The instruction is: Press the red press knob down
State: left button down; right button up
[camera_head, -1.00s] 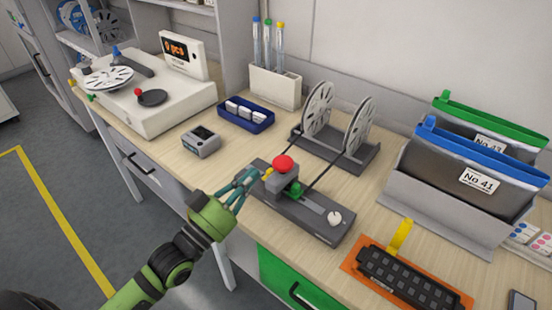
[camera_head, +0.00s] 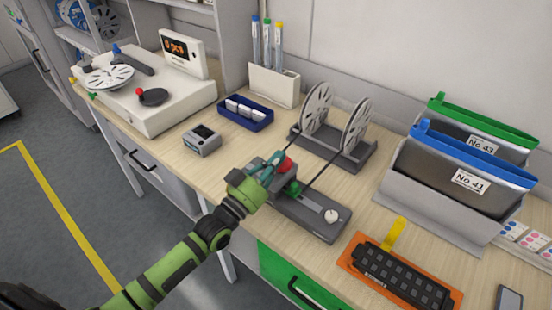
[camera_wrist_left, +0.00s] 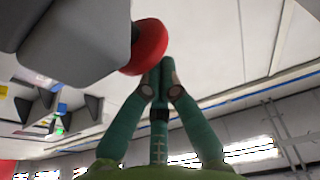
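The red press knob (camera_head: 286,166) sits on top of a small grey press on a dark grey base plate (camera_head: 312,216) on the workbench. My left gripper (camera_head: 274,162) is right at the knob, on its left side, and partly covers it and the press. In the left wrist view the knob (camera_wrist_left: 150,48) shows at the edge of the grey press block (camera_wrist_left: 70,40). There the teal fingers of my left gripper (camera_wrist_left: 160,88) are drawn together with nothing between them, their tips close beside the knob. I cannot tell whether they touch it. My right gripper is not in view.
Two reels on a stand (camera_head: 340,148) are close behind the press. A small grey device (camera_head: 202,140) and a blue tray (camera_head: 246,124) are at left. An orange tray with a black strip (camera_head: 350,268) and file holders (camera_head: 440,220) are at right.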

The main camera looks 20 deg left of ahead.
pick_arm(q)
notch_tip(320, 180, down, 2)
jog(key=shift+f+b, duration=0.25)
jog(key=shift+b, duration=0.6)
jog(key=shift+r, duration=0.1)
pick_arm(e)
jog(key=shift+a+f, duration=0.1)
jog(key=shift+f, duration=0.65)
pick_arm(q)
jog(key=shift+s, duration=0.1)
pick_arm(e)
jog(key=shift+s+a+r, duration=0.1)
pick_arm(q)
jog(key=r+p, duration=0.4)
jog(key=r, duration=0.1)
jog(key=shift+w+d, duration=0.15)
jog(key=shift+w, duration=0.1)
jog(key=shift+s+f+b, duration=0.7)
jog(key=shift+s+f, duration=0.2)
jog(key=shift+s, duration=0.1)
jog(key=b+v, duration=0.2)
jog(key=v, duration=0.6)
jog(key=shift+a+r, duration=0.3)
jog(key=shift+r, duration=0.1)
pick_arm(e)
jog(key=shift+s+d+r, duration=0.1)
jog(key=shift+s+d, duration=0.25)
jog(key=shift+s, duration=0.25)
